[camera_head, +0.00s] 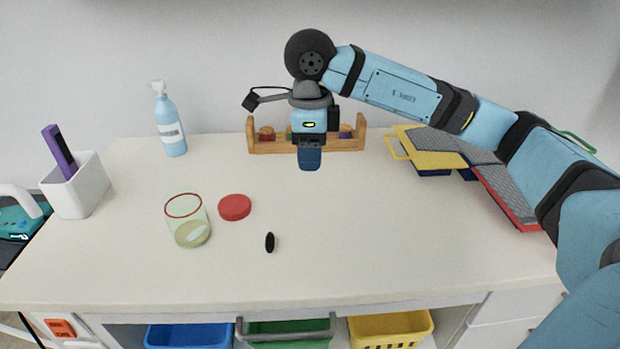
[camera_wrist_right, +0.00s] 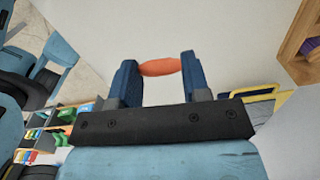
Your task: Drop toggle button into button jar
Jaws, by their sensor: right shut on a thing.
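My right gripper (camera_head: 310,165) points down over the back middle of the table in the head view. In the right wrist view its two blue fingers (camera_wrist_right: 158,78) are shut on an orange oval toggle button (camera_wrist_right: 160,67), held lengthwise between the tips. The head view does not show this button. The clear button jar (camera_head: 187,222) stands open at the left of the table, with something pale at its bottom. The gripper is behind and to the right of the jar, apart from it. A black oval button (camera_head: 269,242) lies on the table right of the jar. My left gripper is out of view.
A red lid (camera_head: 235,207) lies beside the jar. Behind are a spray bottle (camera_head: 170,125) and a wooden rack (camera_head: 350,140). A white holder (camera_head: 78,188) stands at left, stacked trays (camera_head: 430,150) at right. The table's front right is clear.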

